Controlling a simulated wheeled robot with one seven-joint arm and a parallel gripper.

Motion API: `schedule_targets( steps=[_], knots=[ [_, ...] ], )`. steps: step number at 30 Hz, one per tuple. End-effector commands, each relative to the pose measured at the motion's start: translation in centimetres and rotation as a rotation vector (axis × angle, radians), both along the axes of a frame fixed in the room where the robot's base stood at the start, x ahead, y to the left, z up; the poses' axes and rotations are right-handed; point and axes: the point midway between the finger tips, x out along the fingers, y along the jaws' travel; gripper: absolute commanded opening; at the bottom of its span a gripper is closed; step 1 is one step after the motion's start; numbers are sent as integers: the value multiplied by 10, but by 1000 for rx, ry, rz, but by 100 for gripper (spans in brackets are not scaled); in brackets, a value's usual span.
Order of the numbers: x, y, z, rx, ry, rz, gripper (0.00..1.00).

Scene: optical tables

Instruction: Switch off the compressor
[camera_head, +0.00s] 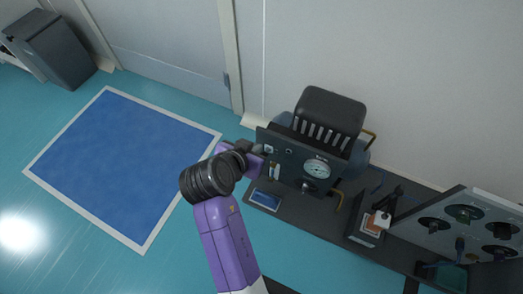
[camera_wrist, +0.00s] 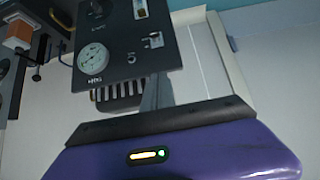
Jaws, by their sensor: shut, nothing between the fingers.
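The compressor has a dark front panel (camera_head: 297,176) with a round gauge (camera_head: 316,169), small pale switches and a black finned body (camera_head: 330,112) behind. The panel (camera_wrist: 115,38) appears turned over in the wrist view, with the gauge (camera_wrist: 92,58), a small dark knob (camera_wrist: 131,59) and a pale switch (camera_wrist: 154,40). My gripper (camera_head: 260,149) is at the panel's left edge, near the switches. In the wrist view my shut, empty gripper (camera_wrist: 158,92) points towards the panel. Whether it touches the panel, and the switch positions, I cannot tell.
The compressor stands on a dark bench (camera_head: 335,217). To its right are a small open box (camera_head: 366,229) and a grey panel with round dark fittings (camera_head: 450,229). A wall and door (camera_head: 165,45) are behind.

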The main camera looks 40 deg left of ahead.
Motion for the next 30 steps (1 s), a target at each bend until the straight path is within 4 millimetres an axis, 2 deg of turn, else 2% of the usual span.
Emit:
schedule_targets(
  steps=[5, 18, 24, 30],
  knots=[
    [12, 3, -15, 0, 1, -1, 0],
    [71, 17, -74, 1, 1, -1, 0],
    [55, 14, -96, 0, 1, 2, 0],
    [50, 12, -104, 1, 0, 1, 0]
  ],
)
